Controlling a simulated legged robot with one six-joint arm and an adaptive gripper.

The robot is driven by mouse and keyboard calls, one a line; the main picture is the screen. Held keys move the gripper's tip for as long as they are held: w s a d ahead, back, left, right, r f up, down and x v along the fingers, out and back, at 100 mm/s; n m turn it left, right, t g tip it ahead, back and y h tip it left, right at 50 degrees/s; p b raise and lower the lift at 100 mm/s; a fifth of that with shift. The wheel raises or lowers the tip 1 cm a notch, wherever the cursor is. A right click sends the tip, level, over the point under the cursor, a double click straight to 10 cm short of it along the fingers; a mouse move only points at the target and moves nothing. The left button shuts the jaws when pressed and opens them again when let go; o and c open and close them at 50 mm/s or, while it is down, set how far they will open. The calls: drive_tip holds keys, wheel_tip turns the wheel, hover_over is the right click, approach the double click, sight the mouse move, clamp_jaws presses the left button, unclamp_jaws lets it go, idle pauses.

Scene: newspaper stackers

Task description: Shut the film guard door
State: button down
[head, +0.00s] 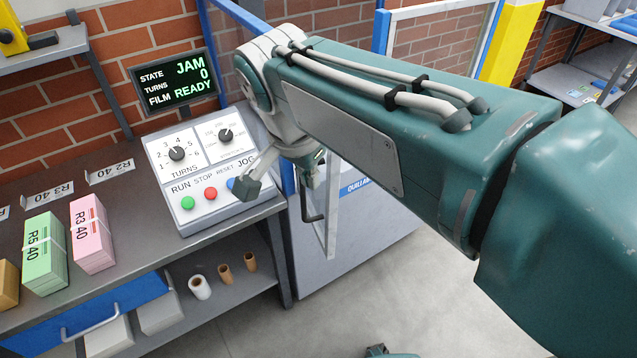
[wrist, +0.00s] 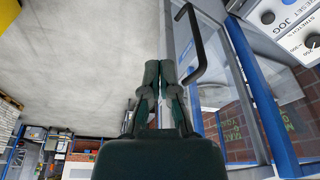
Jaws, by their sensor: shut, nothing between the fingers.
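The film guard door (head: 333,212) is a clear panel in a pale frame. In the head view it shows nearly edge-on, standing out from the machine, its upper part hidden behind my arm. Its dark bar handle (head: 311,205) is on the left face; in the wrist view the handle (wrist: 201,50) lies right of my fingers, and the door frame (wrist: 172,60) runs beside it. My gripper (wrist: 160,72) is shut and empty, close to the handle; I cannot tell whether they touch. In the head view my wrist mostly hides the gripper.
A control panel (head: 205,160) stands on the bench at left, below a display (head: 173,80) reading JAM, 0 turns, film READY. Blue machine posts (head: 287,150) are close to my wrist. Bundles (head: 92,235) lie on the bench. Grey floor (head: 400,285) is open at lower right.

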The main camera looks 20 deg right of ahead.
drive_tip(key=w+a+r+m+g+h, duration=0.1)
drive_tip(key=w+a+m+h, duration=0.1)
drive_tip(key=w+a+m, duration=0.3)
drive_tip(key=m, duration=0.2)
hover_over(328, 201)
drive_tip(key=a, duration=0.2)
drive_tip(key=shift+s+f, duration=0.15)
drive_tip(key=shift+f, duration=4.35)
